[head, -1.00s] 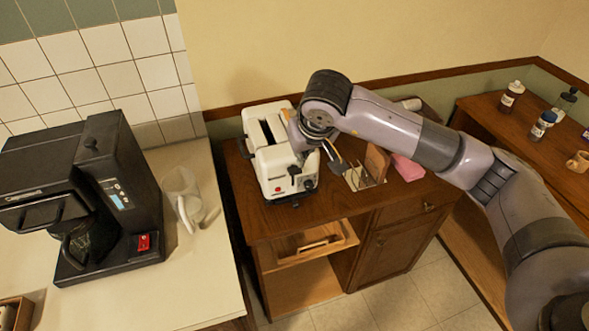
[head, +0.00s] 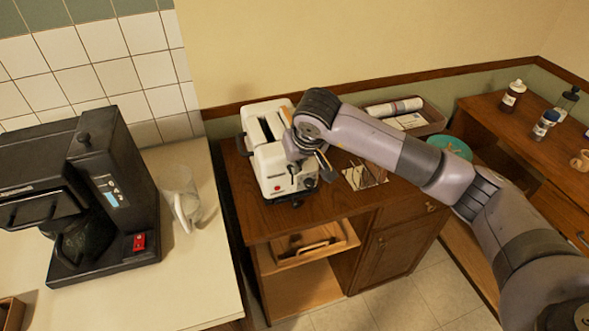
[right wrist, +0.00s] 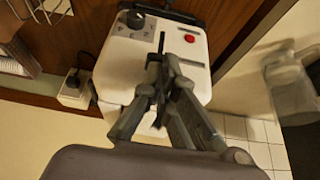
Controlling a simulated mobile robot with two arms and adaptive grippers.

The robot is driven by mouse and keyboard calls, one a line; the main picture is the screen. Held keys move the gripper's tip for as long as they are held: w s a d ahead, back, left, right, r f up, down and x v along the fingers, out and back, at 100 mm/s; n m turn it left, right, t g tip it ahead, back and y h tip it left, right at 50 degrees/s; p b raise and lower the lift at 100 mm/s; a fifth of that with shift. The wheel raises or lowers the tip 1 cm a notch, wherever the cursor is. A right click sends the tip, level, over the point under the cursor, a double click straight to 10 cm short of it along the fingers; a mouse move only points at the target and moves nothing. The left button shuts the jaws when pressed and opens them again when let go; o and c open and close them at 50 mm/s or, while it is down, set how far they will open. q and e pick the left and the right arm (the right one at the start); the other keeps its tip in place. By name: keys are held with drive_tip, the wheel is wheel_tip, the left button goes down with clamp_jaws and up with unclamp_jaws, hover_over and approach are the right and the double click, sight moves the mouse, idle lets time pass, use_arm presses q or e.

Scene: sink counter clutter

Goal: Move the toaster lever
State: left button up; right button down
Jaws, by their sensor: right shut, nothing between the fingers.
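A white toaster (head: 268,160) with dark bread slots stands on the brown wooden cabinet. My right gripper (head: 322,164) is at its front right side, partly hidden by my own wrist. In the right wrist view, the toaster's control face (right wrist: 125,75) shows a dark knob (right wrist: 135,20), a red button (right wrist: 190,40) and a dark vertical lever slot (right wrist: 162,42). My right gripper (right wrist: 166,75) is shut and empty, its fingertips close in front of that slot. The fingers cover the lower slot; I cannot clearly make out the lever or whether they touch it. My left gripper is not in view.
A black coffee maker (head: 110,200) and a clear jug (head: 180,195) stand on the pale counter at left. Behind my right arm are a tray (head: 435,115) with a rolled item and a teal bowl (head: 455,147). Bottles (head: 513,97) stand on the far right shelf.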

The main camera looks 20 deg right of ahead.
drive_tip(key=shift+f, duration=0.15)
drive_tip(key=s+f+b, duration=0.1)
drive_tip(key=b, duration=0.1)
drive_tip(key=s+f+b, duration=0.1)
drive_tip(key=f, duration=0.1)
drive_tip(key=s+f+b, duration=0.1)
drive_tip(key=b, duration=0.1)
drive_tip(key=shift+f+b, duration=0.15)
drive_tip(key=shift+b, duration=0.2)
idle(0.6)
drive_tip(key=shift+w, duration=0.1)
drive_tip(key=v, duration=1.2)
